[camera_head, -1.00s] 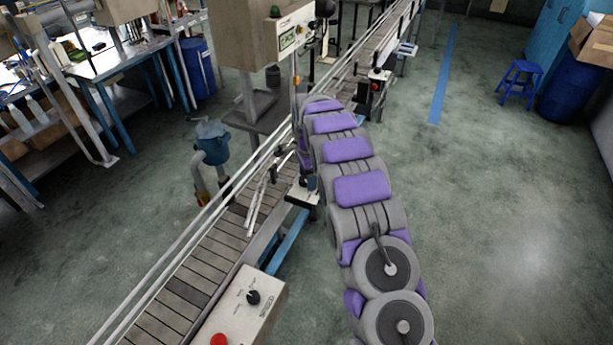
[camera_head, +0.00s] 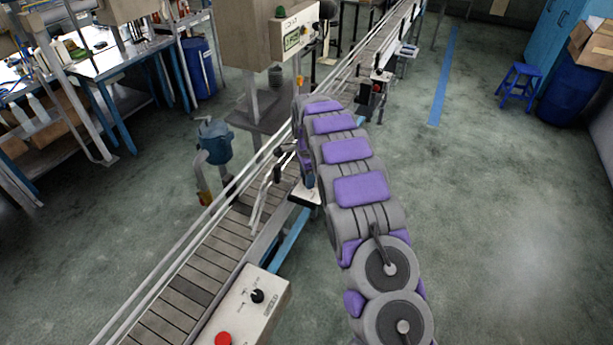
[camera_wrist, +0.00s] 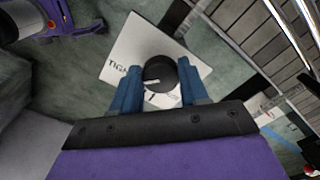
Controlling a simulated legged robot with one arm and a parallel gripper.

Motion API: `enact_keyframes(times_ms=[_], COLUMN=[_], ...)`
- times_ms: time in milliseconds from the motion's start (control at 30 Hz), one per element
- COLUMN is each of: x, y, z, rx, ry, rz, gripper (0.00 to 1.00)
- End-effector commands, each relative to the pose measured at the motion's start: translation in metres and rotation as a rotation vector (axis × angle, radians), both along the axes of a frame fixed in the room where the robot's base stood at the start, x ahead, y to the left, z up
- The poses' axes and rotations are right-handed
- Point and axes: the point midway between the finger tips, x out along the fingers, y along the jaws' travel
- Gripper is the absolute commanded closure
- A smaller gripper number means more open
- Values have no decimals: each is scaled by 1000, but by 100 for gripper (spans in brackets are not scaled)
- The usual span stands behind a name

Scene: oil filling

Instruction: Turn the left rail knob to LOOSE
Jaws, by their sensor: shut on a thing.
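The rail knob (camera_wrist: 160,72) is round and black with a pale pointer line. It sits on a white plate (camera_wrist: 146,38) in the wrist view. The pointer line lies toward the left, on the side of the partly covered label that begins "TIGH". Another label below right of the knob is too small to read. My gripper (camera_wrist: 158,76) has its two blue fingers on either side of the knob and is shut on it. In the head view the white plate (camera_head: 304,195) shows at the conveyor's near side, below my arm's end; the knob is hidden there.
The slatted conveyor (camera_head: 190,280) with its metal side rails runs diagonally beside my arm. A control box (camera_head: 245,310) with a black knob and red button sits at its near end. A blue motor-like unit (camera_head: 214,140) stands left. Open floor lies right.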

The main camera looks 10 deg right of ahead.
Motion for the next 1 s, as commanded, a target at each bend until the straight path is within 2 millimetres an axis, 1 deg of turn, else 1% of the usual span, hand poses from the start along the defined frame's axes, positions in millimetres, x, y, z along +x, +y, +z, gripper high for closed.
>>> enact_keyframes(times_ms=[33, 167, 367, 1000], x=[2, 2, 2, 3], y=[-5, -6, -7, -5], z=[1, 2, 3, 3], rx=[-4, -4, -4, -6], ry=[-7, -7, -7, -6], rz=[3, 37, 151, 746], gripper=[86, 86, 87, 87])
